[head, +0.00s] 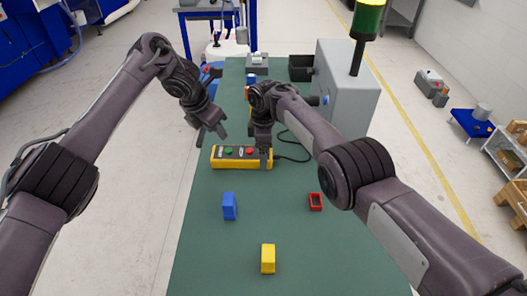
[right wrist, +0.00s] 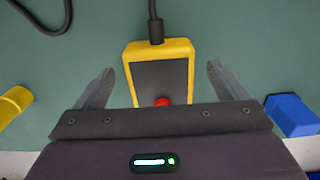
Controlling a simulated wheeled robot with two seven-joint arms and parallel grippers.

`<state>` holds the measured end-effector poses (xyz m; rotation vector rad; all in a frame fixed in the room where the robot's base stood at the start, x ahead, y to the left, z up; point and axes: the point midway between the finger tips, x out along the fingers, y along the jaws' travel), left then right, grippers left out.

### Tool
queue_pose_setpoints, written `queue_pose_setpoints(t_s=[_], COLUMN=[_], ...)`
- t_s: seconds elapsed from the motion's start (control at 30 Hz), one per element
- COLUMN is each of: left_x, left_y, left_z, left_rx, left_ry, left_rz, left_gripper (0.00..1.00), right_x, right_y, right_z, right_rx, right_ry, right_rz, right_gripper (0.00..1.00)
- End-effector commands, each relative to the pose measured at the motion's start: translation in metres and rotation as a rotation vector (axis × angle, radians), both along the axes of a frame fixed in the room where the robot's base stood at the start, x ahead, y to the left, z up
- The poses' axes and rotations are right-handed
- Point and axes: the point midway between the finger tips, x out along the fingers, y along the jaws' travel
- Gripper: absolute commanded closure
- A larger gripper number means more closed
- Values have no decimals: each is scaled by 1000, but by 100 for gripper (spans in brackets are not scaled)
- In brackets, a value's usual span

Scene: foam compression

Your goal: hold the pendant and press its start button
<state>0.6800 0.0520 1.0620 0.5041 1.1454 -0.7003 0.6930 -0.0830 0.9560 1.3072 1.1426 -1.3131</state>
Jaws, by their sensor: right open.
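The pendant (head: 242,164) is a yellow box with a dark face, lying on the green table. A green button (head: 229,151) shows toward its left end. In the right wrist view the pendant (right wrist: 187,92) lies between my open fingers, with a red button (right wrist: 162,101) partly hidden by the gripper body. My right gripper (head: 262,152) is open over the pendant's right, cable end; its fingers also show in the right wrist view (right wrist: 163,85), apart from the pendant's sides. My left gripper (head: 212,135) is open and empty, just above and left of the pendant's left end.
A black cable (head: 292,140) runs from the pendant toward a grey machine (head: 345,95). A dark bin (head: 300,68) stands farther back.

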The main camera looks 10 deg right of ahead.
Motion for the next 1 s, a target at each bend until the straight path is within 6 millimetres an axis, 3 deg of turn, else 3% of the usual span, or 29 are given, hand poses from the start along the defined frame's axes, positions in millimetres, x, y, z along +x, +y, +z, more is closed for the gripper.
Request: queue_pose_setpoints(t_s=[0.3,0.63,1.0], left_x=[0,0,0], left_y=[0,0,0], left_z=[0,0,0], left_rx=[0,0,0], left_ry=[0,0,0], left_rz=[0,0,0], left_gripper=[64,64,64], right_x=[0,1,1], right_y=[1,0,0], right_z=[-18,-19,-19], right_rx=[2,1,1], right_ry=[-2,-3,-3], right_rz=[1,0,0], right_gripper=[6,8,56])
